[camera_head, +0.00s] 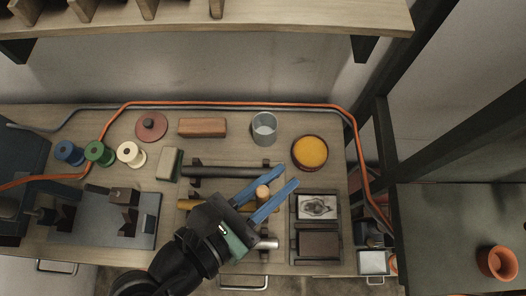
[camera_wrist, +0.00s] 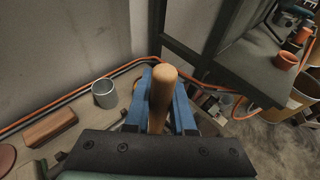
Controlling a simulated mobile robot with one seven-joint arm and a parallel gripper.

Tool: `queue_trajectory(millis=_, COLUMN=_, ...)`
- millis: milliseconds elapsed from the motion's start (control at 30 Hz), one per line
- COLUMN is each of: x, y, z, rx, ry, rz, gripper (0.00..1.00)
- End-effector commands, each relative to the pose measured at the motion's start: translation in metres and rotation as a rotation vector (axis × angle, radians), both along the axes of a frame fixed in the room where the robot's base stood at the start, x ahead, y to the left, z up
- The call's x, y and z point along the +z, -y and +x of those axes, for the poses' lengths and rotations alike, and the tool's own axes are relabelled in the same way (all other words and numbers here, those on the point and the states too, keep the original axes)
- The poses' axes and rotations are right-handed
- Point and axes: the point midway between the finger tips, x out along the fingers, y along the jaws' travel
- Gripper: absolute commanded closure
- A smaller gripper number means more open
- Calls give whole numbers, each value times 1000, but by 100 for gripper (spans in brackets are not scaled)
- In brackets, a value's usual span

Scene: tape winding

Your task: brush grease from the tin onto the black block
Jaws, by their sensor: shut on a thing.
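My gripper (camera_head: 287,177) has long blue fingers, shut on an upright light-wood handle (camera_head: 263,193), apparently the brush's. The handle also shows between the fingers in the wrist view (camera_wrist: 162,92); its lower end and any bristles are hidden. The round tin (camera_head: 309,152) with orange-yellow contents stands just beyond the fingertips, up and to the right. The black block (camera_head: 319,244) sits in the near compartment of a dark tray (camera_head: 292,222), below and right of my gripper. The tray's far compartment holds a pale plate with a grey smear (camera_head: 318,206).
A grey cup (camera_head: 264,128) and a wooden block (camera_head: 202,128) stand at the back. A rack with a dark rod (camera_head: 232,171) lies under my gripper. Several spools (camera_head: 99,153) and a vise-like fixture (camera_head: 125,215) are left. An orange cable (camera_head: 240,103) runs along the back and right edges.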

Motion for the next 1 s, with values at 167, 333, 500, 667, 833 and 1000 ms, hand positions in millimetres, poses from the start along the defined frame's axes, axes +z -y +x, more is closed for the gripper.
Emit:
queue_trajectory(millis=167, x=0, y=0, z=0, rx=0, ry=0, rz=0, gripper=100)
queue_trajectory(millis=333, x=3, y=3, z=17, rx=-3, ry=3, rz=-33, gripper=100)
queue_trajectory(millis=500, x=4, y=19, z=66, rx=-3, ry=0, rz=-140, gripper=100)
queue_trajectory(millis=667, x=-3, y=43, z=111, rx=-1, ry=-3, rz=-245, gripper=100)
queue_trajectory(millis=833, x=-11, y=65, z=140, rx=-2, ry=-2, rz=-318, gripper=100)
queue_trajectory(millis=1000, x=-17, y=75, z=150, rx=-1, ry=-1, rz=-347, gripper=100)
